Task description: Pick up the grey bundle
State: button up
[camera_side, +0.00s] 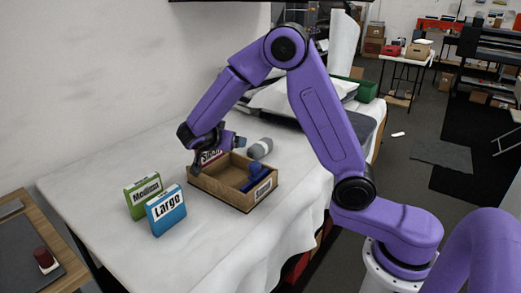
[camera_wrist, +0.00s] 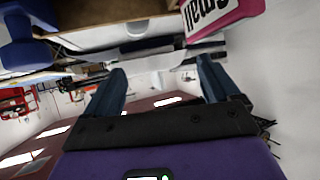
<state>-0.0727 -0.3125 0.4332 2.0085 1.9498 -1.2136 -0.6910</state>
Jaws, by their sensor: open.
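The grey bundle (camera_side: 260,148), a small roll with a paler band, lies on the white-covered table just behind the open-topped brown box (camera_side: 226,199) in the side view. My gripper (camera_side: 217,156) is left of the bundle, over the box's back left corner, apart from the bundle. Its two dark blue fingers are spread with nothing between them in the wrist view (camera_wrist: 160,65). I cannot clearly make out the bundle in the wrist view.
A pink "Small" carton (camera_side: 208,156) stands close behind my gripper, partly hidden; it also shows in the wrist view (camera_wrist: 222,12). A blue object (camera_side: 252,180) lies in the brown box. Green (camera_side: 143,196) and blue (camera_side: 167,211) cartons stand front left. The front table is clear.

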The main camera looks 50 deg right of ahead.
jog(key=s+d+m+g, duration=0.1)
jog(key=s+g, duration=0.1)
send_near(260, 143)
jog(key=x, duration=0.3)
jog(key=shift+w+a, duration=0.15)
jog(key=shift+w, duration=0.05)
jog(key=shift+x, duration=2.65)
jog(key=shift+s, duration=0.2)
jog(key=shift+c, duration=0.4)
jog(key=c, duration=1.1)
